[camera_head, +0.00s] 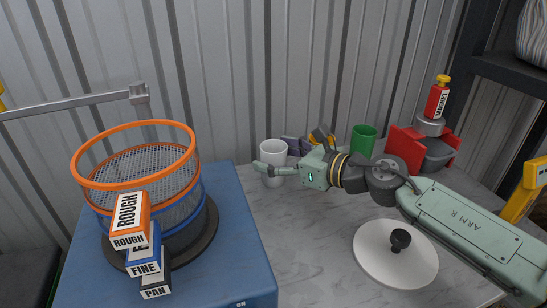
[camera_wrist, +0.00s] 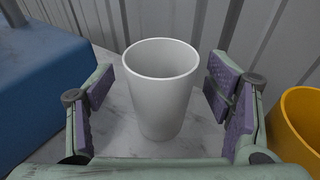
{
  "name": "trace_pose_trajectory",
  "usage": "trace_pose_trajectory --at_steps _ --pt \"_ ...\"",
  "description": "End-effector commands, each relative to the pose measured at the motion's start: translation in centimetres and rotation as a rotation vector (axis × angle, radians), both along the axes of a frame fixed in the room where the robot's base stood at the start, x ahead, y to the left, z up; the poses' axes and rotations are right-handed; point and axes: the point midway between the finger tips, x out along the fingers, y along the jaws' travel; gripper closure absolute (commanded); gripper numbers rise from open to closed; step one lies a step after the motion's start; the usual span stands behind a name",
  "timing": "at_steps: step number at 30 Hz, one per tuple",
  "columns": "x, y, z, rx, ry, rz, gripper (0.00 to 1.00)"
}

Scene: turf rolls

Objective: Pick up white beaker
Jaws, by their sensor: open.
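The white beaker (camera_head: 273,152) stands upright on the grey table behind my gripper in the head view. In the wrist view the white beaker (camera_wrist: 160,90) is in the middle, mouth up and empty-looking. My gripper (camera_head: 292,155) is open, with one finger in front of the beaker and the other to its right. In the wrist view my gripper's purple pads (camera_wrist: 160,100) stand to the left and right of the beaker, with gaps on both sides. The beaker's lower part is partly hidden by a finger in the head view.
A blue box (camera_head: 235,240) with stacked orange and blue sieves (camera_head: 140,170) stands left. A yellow cup (camera_wrist: 300,125) is close to the right finger. A green cup (camera_head: 363,141), a red holder with a red bottle (camera_head: 437,98) and a white lid (camera_head: 372,258) are right.

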Motion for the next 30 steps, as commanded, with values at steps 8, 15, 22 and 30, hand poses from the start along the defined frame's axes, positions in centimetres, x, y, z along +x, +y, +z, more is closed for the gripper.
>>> trace_pose_trajectory --at_steps 8,15,22,30 --pt "0.67 0.76 -0.31 0.000 0.000 -0.002 0.27" --pt "0.64 0.75 -0.29 0.000 0.001 -0.001 0.38" --pt "0.65 0.76 -0.28 0.000 0.001 -0.001 0.54" --pt "0.63 0.76 -0.27 0.000 0.001 -0.001 0.72"
